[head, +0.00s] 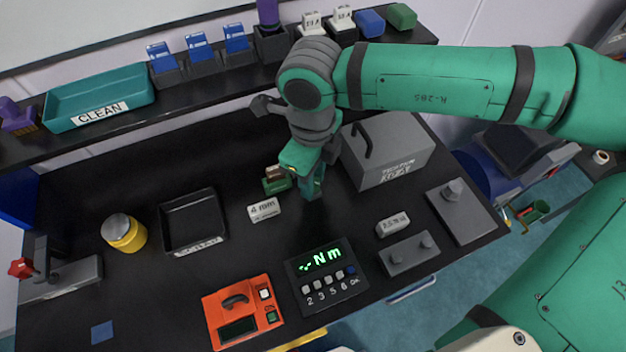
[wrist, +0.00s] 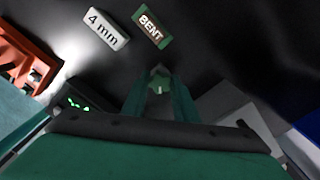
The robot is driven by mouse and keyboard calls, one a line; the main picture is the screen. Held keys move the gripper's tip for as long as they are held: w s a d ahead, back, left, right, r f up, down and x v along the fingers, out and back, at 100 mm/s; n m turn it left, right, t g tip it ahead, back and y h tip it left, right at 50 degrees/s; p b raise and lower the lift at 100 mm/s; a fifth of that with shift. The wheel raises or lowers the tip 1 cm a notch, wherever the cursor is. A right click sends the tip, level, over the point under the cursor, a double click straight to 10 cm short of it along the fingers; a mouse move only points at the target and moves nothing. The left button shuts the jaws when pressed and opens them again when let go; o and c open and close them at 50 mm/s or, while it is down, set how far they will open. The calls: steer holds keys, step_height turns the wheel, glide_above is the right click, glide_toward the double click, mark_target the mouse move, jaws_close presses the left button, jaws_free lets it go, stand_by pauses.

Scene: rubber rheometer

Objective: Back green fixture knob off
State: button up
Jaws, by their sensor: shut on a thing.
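My gripper (head: 313,188) points down at the dark bench near its middle. In the head view the fingers hide the knob. How far the knob is turned cannot be told. A green block with a brown "BENT" label (wrist: 152,28) lies just beyond the fingertips; it also shows in the head view (head: 275,186), left of my gripper.
A "4 mm" block (head: 264,209) lies close by on the left. A grey labelled box (head: 400,150) stands close on the right. A torque display (head: 325,275), an orange device (head: 242,312), a black tray (head: 222,215) and a yellow-sided can (head: 128,238) stand around. A red-knobbed grey fixture (head: 70,280) is far left.

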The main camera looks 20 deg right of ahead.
steer(key=shift+n, duration=0.7)
steer(key=shift+n, duration=0.8)
steer(key=o, duration=1)
steer(key=shift+r, duration=0.1)
steer(key=shift+r, duration=3.4)
